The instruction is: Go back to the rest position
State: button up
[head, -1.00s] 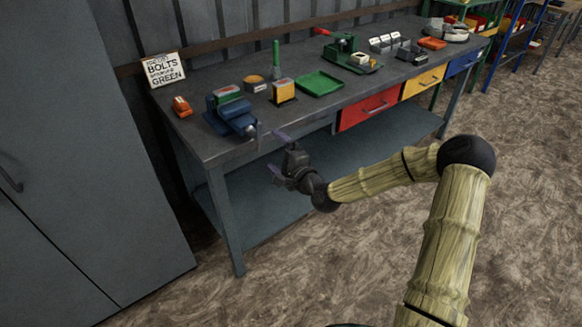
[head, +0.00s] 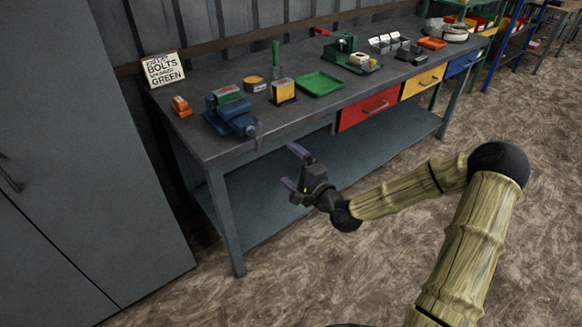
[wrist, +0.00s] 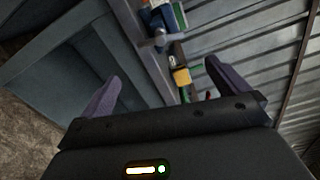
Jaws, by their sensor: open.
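My gripper (head: 293,168) is open and empty in the head view. It hangs in the air in front of the workbench's front edge, to the right of and nearer than the blue vise (head: 230,115). In the wrist view both fingers (wrist: 172,82) stand apart with nothing between them. Beyond them the wrist view shows the bench edge, the vise (wrist: 157,37) and the yellow box (wrist: 181,76). My arm reaches in from the right of the head view.
The grey workbench (head: 185,146) holds a green tray (head: 320,83), a yellow box (head: 283,91), an orange item (head: 181,106) and a sign (head: 163,69). A red drawer (head: 368,108) faces me. A grey cabinet (head: 80,150) stands left. The floor (head: 400,260) in front is clear.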

dwell(0.3)
jog(key=s+d+f+n+g+h, duration=0.2)
jog(key=s+f+n+g+h, duration=0.3)
jog(key=s+f+n+g, duration=0.4)
jog(key=s+d+r+n+g+h, duration=0.25)
jog(key=s+d+r, duration=0.2)
jog(key=s, duration=0.25)
jog(key=s+d+r+n+g+h, duration=0.1)
jog(key=s+d+r+n+h, duration=0.15)
jog(key=s+d+r, duration=0.4)
jog(key=w+a+p+v, duration=0.2)
jog(key=p+v, duration=1.3)
jog(key=p, duration=0.2)
jog(key=shift+r+m, duration=0.25)
jog(key=shift+m, duration=0.05)
